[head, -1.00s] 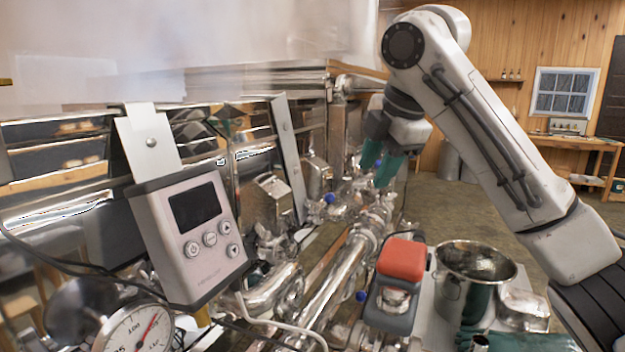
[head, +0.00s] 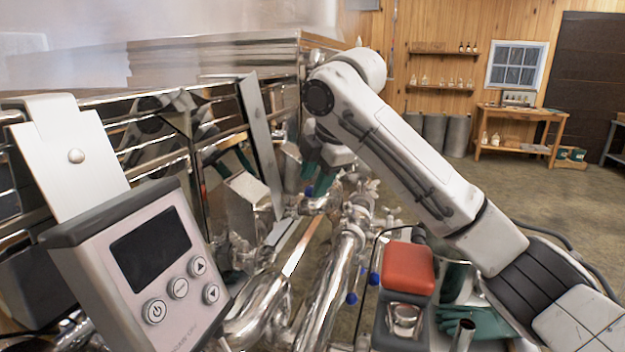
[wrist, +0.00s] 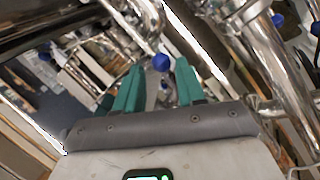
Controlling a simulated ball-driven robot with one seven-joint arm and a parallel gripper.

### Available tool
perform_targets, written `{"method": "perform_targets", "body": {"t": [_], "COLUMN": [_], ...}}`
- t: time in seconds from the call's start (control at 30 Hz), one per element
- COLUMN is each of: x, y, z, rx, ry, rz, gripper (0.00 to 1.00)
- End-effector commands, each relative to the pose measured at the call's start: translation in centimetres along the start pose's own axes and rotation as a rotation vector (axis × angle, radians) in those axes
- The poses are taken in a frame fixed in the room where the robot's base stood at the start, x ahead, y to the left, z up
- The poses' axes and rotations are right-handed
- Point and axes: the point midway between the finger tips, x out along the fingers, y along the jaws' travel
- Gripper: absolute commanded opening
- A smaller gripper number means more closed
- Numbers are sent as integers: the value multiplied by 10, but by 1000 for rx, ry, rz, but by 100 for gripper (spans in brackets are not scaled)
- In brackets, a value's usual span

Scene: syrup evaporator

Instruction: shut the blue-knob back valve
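A small blue knob (head: 309,191) sits on the shiny steel piping beside the evaporator, the farthest blue knob I can make out in the head view. My gripper (head: 321,177), with teal fingers pointing down, hangs right at this knob and partly covers the area around it. In the wrist view, a blue knob (wrist: 161,62) shows just beyond the fingertips, between them in the picture. My gripper (wrist: 160,68) is open, with a clear gap between the fingers. I cannot tell whether a finger touches the knob. The valve's handle position is not clear.
Other blue knobs (head: 351,298) sit nearer on the pipes; another knob (wrist: 278,20) shows in the wrist view. A controller box (head: 150,265) stands at front left. A red-topped device (head: 407,268) stands right of the pipes. The floor at right (head: 590,215) is open.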

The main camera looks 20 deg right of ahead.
Motion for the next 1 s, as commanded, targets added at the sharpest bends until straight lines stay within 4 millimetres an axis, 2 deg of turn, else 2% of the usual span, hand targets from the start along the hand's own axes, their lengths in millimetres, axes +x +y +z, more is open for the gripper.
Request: {"method": "perform_targets", "body": {"t": [0.2, 0.5, 0.9, 1.0], "x": [17, 20, 19, 19], "y": [0, 0, 0, 0], "z": [0, 0, 0, 0], "rx": [1, 0, 1, 1], "ry": [-1, -1, -1, 0], "rz": [0, 1, 1, 1], "gripper": [39, 39, 2, 0]}}
